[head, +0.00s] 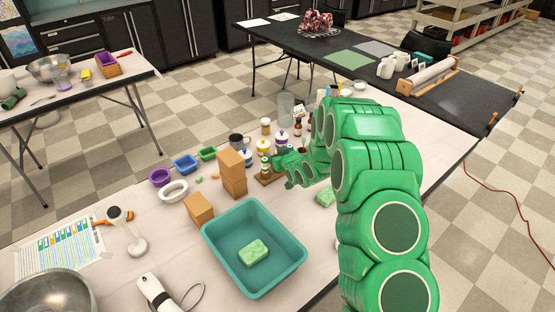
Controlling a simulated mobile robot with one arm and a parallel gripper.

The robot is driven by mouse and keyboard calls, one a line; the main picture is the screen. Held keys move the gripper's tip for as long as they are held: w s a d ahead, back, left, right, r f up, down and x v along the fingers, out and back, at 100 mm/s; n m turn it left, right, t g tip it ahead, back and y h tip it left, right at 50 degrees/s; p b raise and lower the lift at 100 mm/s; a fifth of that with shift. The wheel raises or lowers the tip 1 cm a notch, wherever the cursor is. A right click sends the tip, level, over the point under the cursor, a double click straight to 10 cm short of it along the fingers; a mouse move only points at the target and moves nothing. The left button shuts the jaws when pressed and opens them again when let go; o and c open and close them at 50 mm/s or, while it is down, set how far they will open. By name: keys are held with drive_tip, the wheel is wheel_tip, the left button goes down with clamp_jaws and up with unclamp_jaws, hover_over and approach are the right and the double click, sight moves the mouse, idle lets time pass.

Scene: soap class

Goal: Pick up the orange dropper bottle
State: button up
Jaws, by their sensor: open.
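My green gripper (281,166) is at the group of small bottles near the middle of the table. It is open, and its fingertips are small and partly covered by the wrist. A small bottle (265,166) stands on a wooden board (267,180) just left of the gripper. An orange-yellow bottle (263,147) stands behind it. A dark amber bottle (298,130) with a thin top stands farther back. I cannot tell for certain which bottle is the orange dropper bottle. My arm covers part of the area to the right.
Wooden blocks (231,172) stand left of the bottles, with a teal tub (215,238) holding a green soap bar (253,253) in front. A purple-lidded bottle (282,141) and a clear cylinder (286,108) stand behind. Another green bar (325,197) lies beside my arm.

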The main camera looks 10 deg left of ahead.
drive_tip(key=c, duration=1)
